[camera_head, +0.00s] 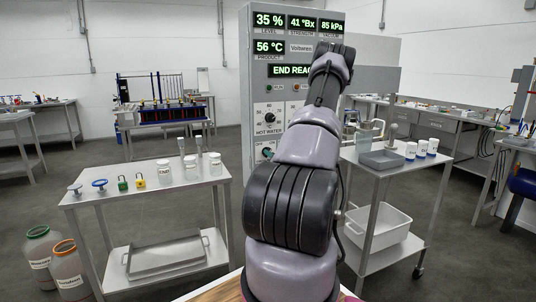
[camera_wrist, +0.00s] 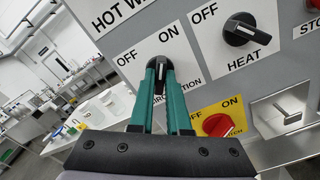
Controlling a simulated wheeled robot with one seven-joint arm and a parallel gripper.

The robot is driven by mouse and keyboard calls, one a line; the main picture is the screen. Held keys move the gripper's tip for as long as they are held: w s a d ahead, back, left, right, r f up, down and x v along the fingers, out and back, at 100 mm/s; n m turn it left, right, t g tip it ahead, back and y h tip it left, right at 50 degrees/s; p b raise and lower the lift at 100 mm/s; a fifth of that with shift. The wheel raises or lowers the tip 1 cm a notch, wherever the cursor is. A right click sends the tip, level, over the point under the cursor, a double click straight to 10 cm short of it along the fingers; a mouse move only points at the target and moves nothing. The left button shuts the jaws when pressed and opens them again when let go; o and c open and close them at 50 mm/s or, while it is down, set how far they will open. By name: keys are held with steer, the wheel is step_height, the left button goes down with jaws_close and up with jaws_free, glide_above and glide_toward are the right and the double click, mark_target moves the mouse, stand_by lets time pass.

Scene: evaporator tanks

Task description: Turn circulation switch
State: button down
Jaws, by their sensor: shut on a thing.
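The circulation switch (camera_wrist: 157,66) is a black rotary knob on a white plate marked OFF and ON, in the wrist view. My gripper (camera_wrist: 160,72) has its two green fingers closed around this knob, one on each side. The knob's white pointer line shows between the fingertips and points roughly toward the upper middle of the plate; its exact setting is partly hidden by the fingers. In the head view my arm covers much of the grey control panel (camera_head: 258,80), and the gripper and the switch are hidden there.
Right of the switch are the black HEAT knob (camera_wrist: 238,29) and a red knob (camera_wrist: 217,125) on a yellow plate. A left cart (camera_head: 150,200) holds jars and padlocks. A right cart (camera_head: 398,172) holds a grey tray and white bottles.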

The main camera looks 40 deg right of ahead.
steer(key=shift+n, duration=1)
